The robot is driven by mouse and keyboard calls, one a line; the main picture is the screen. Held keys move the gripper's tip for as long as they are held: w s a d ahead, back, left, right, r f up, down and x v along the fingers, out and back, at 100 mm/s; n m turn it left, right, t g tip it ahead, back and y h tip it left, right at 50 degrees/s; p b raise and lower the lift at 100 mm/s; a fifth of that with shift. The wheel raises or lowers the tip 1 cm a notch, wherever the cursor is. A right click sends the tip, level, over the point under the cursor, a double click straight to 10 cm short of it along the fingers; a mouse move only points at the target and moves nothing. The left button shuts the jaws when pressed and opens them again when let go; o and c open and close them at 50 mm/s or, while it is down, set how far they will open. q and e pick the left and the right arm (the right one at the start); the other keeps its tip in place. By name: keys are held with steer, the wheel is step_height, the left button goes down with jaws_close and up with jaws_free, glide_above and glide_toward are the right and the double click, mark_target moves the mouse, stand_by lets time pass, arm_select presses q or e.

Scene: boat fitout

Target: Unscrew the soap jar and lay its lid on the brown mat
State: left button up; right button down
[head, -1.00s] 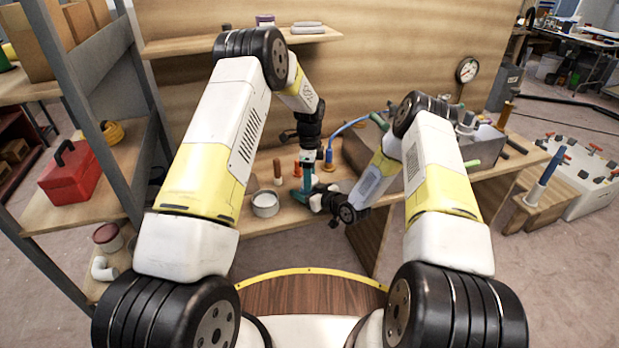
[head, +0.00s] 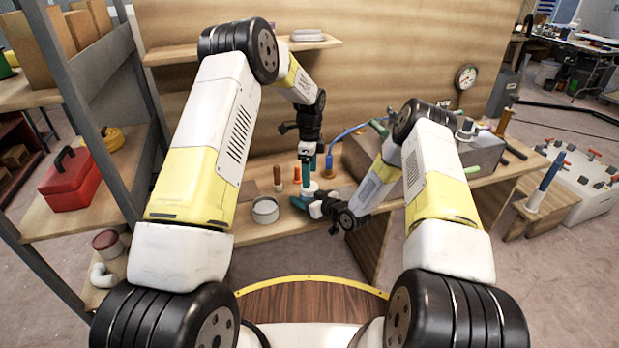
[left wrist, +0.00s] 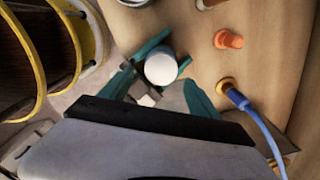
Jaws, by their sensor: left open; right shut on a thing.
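The soap jar (head: 309,187) is pale and upright on the bench, held by my right gripper (head: 303,201), whose teal fingers close on it from the front. Its round white top (left wrist: 161,67) faces my left wrist camera; I cannot tell how tightly the lid sits. My left gripper (head: 315,164) points down just above the jar with its teal fingers spread. In the left wrist view, the open fingers stand on both sides, with the white top beyond them. A flat brownish patch, likely the brown mat (head: 248,190), lies at the left of the bench, partly hidden by my left arm.
A grey round tin (head: 265,209) stands left of the jar near the front edge. Orange (head: 297,175) and brown upright pieces stand close behind. A blue hose (head: 347,132) runs at the right, near a grey box (head: 478,150).

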mark_target(309, 197)
arm_select(q)
step_height(309, 197, up, 3)
steer(key=shift+f+m, duration=0.2)
steer(key=shift+m, duration=1)
step_height(309, 197, down, 8)
steer(key=shift+w+r, duration=0.1)
steer(key=shift+r, duration=0.1)
steer(key=shift+c, duration=0.4)
steer(key=c, duration=1.4)
steer(key=n, duration=0.3)
steer(key=shift+r, duration=0.1)
